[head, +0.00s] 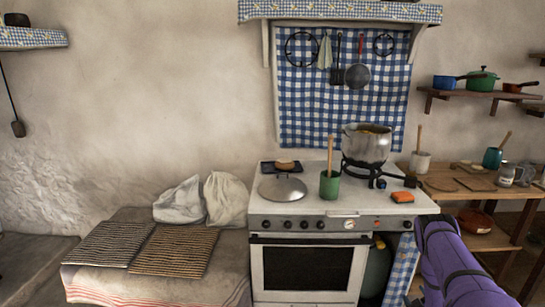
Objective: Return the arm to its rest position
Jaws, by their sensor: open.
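My arm, in a purple cover with dark bands, (456,262) shows at the lower right of the head view. It rises in front of the table at the right, beside the stove's right side. My gripper cannot be made out in this view. No object is seen held by the arm.
A white stove (310,275) stands in the middle with a large pot (366,143), a green cup (330,184), a lid (283,188) and an orange sponge (402,197) on top. A wooden table (440,184) is at the right. Two striped mats (175,251) lie on the left counter.

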